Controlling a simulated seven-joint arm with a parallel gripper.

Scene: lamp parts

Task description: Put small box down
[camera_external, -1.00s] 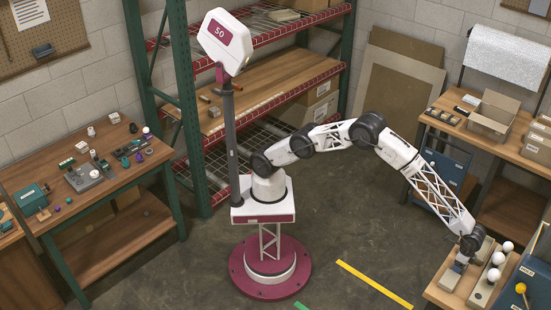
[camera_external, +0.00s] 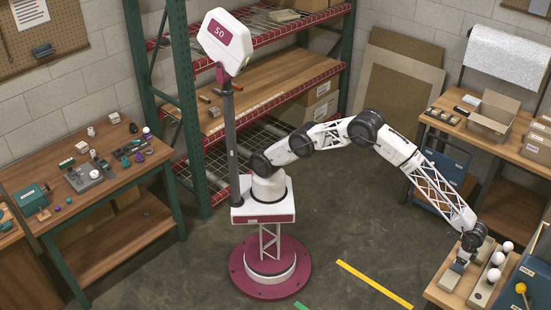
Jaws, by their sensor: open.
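I cannot make out a separate small box between or under the fingers; a small grey shape there blends with the gripper and the tray.
Beside the gripper on the right, another tray (camera_external: 482,291) holds several white bulbs (camera_external: 494,275). A blue case (camera_external: 530,283) with a yellow knob stands further right. A packing table (camera_external: 517,155) with an open carton (camera_external: 492,117) is behind.

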